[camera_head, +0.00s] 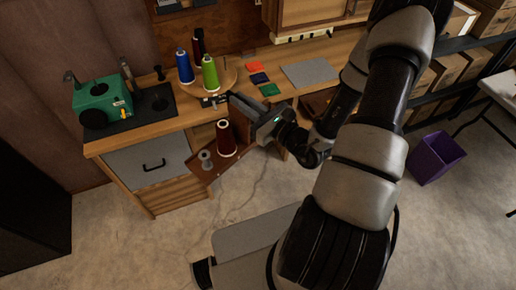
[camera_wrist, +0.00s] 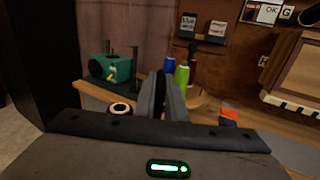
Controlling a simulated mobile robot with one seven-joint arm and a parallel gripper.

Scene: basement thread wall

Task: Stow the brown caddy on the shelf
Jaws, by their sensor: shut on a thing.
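The brown caddy (camera_head: 208,177) is in front of the workbench, below the level of its top, in the head view. It holds a dark red thread cone (camera_head: 225,139) and small grey spools (camera_head: 205,160). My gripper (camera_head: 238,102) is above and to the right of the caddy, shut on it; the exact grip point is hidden. In the wrist view, the gripper fingers (camera_wrist: 165,92) stand close together, and a spool top (camera_wrist: 121,108) shows to their left. Most of the caddy is hidden there. I cannot tell which surface is the shelf.
The workbench (camera_head: 150,128) carries a green machine (camera_head: 101,101), blue (camera_head: 185,68) and green (camera_head: 210,75) thread cones, and a grey mat (camera_head: 309,73). A grey drawer (camera_head: 148,161) is below. A purple bin (camera_head: 436,158) stands right.

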